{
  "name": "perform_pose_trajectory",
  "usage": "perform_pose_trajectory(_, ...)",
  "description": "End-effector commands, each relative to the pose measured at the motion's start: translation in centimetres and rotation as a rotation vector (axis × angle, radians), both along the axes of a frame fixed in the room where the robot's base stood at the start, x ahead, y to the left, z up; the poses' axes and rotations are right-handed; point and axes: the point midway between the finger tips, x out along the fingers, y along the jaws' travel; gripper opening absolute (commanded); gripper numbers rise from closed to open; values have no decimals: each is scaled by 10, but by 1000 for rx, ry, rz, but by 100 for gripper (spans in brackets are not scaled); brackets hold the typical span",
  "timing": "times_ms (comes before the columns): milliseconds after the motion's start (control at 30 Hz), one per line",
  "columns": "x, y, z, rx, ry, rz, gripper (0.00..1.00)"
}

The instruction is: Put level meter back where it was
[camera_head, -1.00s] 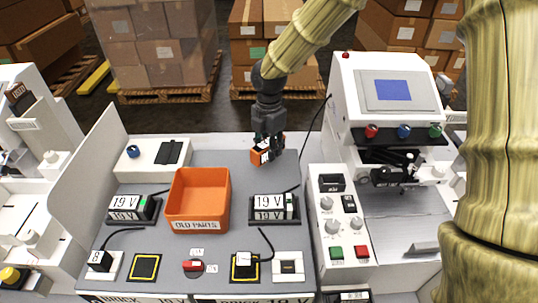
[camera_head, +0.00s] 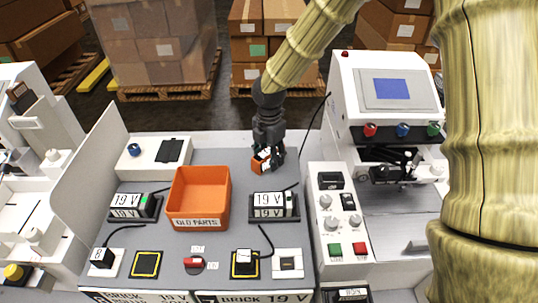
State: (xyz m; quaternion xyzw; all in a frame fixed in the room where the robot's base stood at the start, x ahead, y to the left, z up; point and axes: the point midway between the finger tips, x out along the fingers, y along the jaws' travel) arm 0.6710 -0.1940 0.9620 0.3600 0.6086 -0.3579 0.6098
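The level meter appears to be the small orange block with a white face (camera_head: 261,162), at the back of the grey bench top, right of the orange bin. My gripper (camera_head: 267,158) points down over it, with its dark fingers around the block. The fingers appear closed on its sides. The block is low, near the bench surface; I cannot tell whether it touches the surface. The gripper partly hides it.
The orange OLD PARTS bin (camera_head: 198,198) stands left of the gripper. The right 19 V unit (camera_head: 270,207) is in front of it. A white control panel (camera_head: 338,215) and the plotter machine (camera_head: 385,95) stand right. Bare grey bench (camera_head: 225,158) lies behind the bin.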

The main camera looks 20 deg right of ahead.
Motion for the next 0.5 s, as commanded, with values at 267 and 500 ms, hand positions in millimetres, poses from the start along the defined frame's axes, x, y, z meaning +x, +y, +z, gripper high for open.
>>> perform_pose_trajectory(267,0,0,1,0,0,0,53)
perform_pose_trajectory(500,1,0,17,1,-3,-1,53)
